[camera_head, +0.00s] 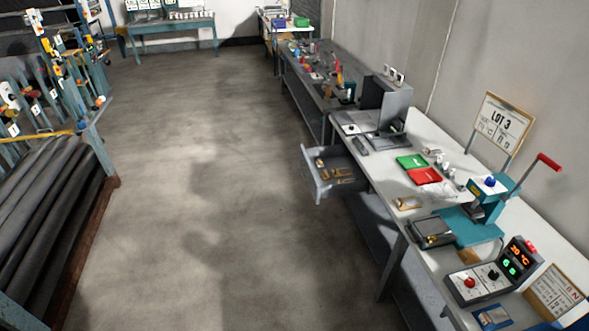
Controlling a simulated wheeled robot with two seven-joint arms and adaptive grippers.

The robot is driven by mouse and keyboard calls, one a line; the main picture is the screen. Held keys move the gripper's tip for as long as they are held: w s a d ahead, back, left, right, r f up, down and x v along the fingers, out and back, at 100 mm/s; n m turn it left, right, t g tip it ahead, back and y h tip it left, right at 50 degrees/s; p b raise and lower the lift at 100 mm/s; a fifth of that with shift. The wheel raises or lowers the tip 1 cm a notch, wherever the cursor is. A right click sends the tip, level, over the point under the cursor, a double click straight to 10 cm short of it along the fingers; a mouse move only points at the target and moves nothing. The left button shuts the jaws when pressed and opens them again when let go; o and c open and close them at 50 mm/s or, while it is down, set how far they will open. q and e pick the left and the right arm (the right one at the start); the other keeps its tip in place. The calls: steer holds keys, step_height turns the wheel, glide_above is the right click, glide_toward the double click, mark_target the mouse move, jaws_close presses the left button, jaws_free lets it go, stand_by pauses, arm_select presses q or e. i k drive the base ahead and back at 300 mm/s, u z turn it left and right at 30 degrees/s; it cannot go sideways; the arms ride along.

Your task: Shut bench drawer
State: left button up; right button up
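The bench drawer (334,172) is a grey-blue box that sticks out from the left side of the long white bench (385,170). It is open, and small brown and dark items lie inside it. The drawer front (309,175) faces the aisle on the left. Neither of my grippers is in the head view, so their state does not show.
On the bench stand a teal press (480,210) with a red handle, a control box (489,278), and red and green trays (423,176). Grey rolls (45,200) fill a rack at left. The floor (200,190) between is clear.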

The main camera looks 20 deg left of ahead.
mark_target(337, 156)
steer(key=u, duration=0.5)
steer(key=i, duration=0.7)
steer(key=u, duration=0.75)
steer(key=i, duration=0.7)
steer(key=z, duration=0.55)
steer(key=i, duration=0.75)
steer(key=z, duration=0.65)
